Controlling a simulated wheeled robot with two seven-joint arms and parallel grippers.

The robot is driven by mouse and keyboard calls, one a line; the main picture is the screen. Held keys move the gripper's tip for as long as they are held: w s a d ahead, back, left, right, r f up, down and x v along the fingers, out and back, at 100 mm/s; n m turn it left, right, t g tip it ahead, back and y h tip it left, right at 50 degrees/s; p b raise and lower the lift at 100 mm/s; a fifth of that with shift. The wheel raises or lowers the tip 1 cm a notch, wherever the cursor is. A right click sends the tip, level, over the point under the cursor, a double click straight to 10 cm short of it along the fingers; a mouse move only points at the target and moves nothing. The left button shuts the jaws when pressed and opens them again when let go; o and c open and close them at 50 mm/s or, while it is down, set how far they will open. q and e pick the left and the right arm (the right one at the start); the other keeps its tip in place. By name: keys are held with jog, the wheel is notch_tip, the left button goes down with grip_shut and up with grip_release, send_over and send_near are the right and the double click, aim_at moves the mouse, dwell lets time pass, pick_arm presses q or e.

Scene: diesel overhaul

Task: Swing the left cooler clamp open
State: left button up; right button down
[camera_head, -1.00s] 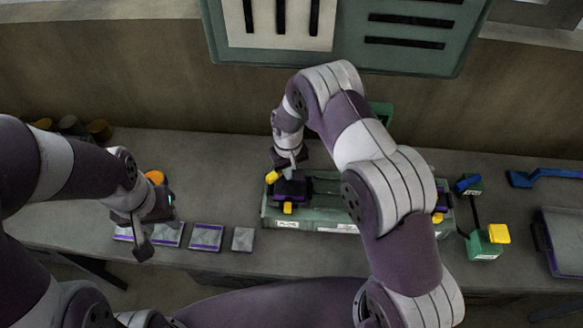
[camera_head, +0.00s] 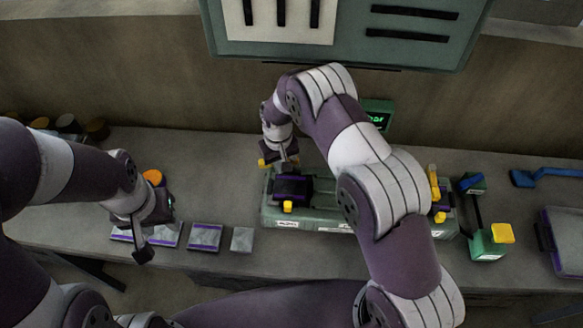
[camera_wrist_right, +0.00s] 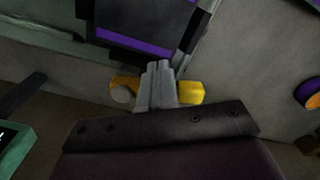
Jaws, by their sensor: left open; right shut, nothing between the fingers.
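The green cooler fixture (camera_head: 300,222) stands on the bench, with a dark block with purple edging (camera_head: 292,188) on its left part. The left clamp's yellow end (camera_head: 263,163) shows at the fixture's back left corner. My right gripper (camera_head: 284,158) is shut and empty beside it. In the right wrist view the shut fingers (camera_wrist_right: 158,85) lie across the yellow clamp (camera_wrist_right: 190,93), which shows on both sides of them; contact cannot be told. The right clamp (camera_head: 433,182) stands at the fixture's right end. My left gripper (camera_head: 143,246) is open over the bench at left.
Flat plates (camera_head: 205,237) lie in front of the fixture on the left. A green block with a yellow top (camera_head: 489,243), a blue tool (camera_head: 540,176) and a tray (camera_head: 565,240) are at right. A green display (camera_head: 378,114) stands behind. My right arm hides the fixture's middle.

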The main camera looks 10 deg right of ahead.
jog(key=shift+w, duration=0.1)
jog(key=shift+w+a, duration=0.1)
jog(key=shift+w, duration=0.15)
jog(key=shift+s, duration=0.15)
jog(key=shift+s+r, duration=0.1)
notch_tip(320, 180, up, 8)
jog(key=p, duration=0.5)
dwell(0.4)
